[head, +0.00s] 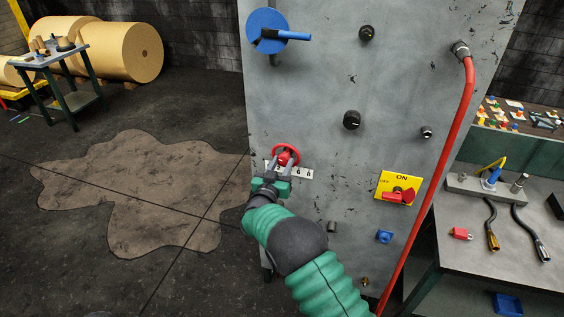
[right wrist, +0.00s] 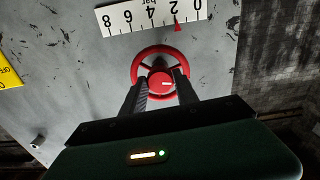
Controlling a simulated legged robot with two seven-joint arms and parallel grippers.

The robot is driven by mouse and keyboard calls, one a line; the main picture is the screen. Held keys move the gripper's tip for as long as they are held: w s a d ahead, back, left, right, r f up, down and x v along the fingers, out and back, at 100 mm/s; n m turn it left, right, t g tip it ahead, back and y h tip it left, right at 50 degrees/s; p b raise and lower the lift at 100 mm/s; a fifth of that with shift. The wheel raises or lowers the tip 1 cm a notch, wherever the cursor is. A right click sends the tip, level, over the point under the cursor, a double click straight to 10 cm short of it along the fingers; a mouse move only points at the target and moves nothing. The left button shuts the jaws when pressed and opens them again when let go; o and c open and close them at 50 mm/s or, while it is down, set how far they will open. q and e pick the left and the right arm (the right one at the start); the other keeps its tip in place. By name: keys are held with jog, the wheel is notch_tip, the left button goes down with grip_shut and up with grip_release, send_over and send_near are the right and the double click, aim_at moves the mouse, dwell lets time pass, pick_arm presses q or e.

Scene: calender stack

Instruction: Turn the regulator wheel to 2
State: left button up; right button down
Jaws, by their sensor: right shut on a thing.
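The red regulator wheel (head: 286,149) is on the lower left of the grey panel. It also shows in the right wrist view (right wrist: 160,50), below a white scale marked 0 to 8 bar (right wrist: 150,15), upside down there. A red pointer (right wrist: 178,27) stands close beside the 2, slightly to its 0 side. My right gripper (head: 281,172) reaches the wheel from the front. In the wrist view its two fingers (right wrist: 160,84) are shut on the wheel, across its middle; the exact contact is dark. My left gripper is not in view.
The grey panel (head: 330,90) carries a blue lever wheel (head: 268,31), black knobs and a yellow ON/OFF plate (head: 386,184) with a red handle. A red hose (head: 437,170) runs down its right side. A workbench (head: 500,225) with tools stands right. Floor on the left is open.

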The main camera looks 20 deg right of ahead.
jog(key=shift+s+a+f+n+p, duration=0.1)
jog(key=shift+f+n+p, duration=0.25)
jog(key=shift+n, duration=0.75)
jog(key=shift+f, duration=0.1)
jog(key=c, duration=1.1)
grip_release()
jog(key=shift+c, duration=0.2)
jog(key=shift+o, duration=1.1)
jog(key=shift+r, duration=0.25)
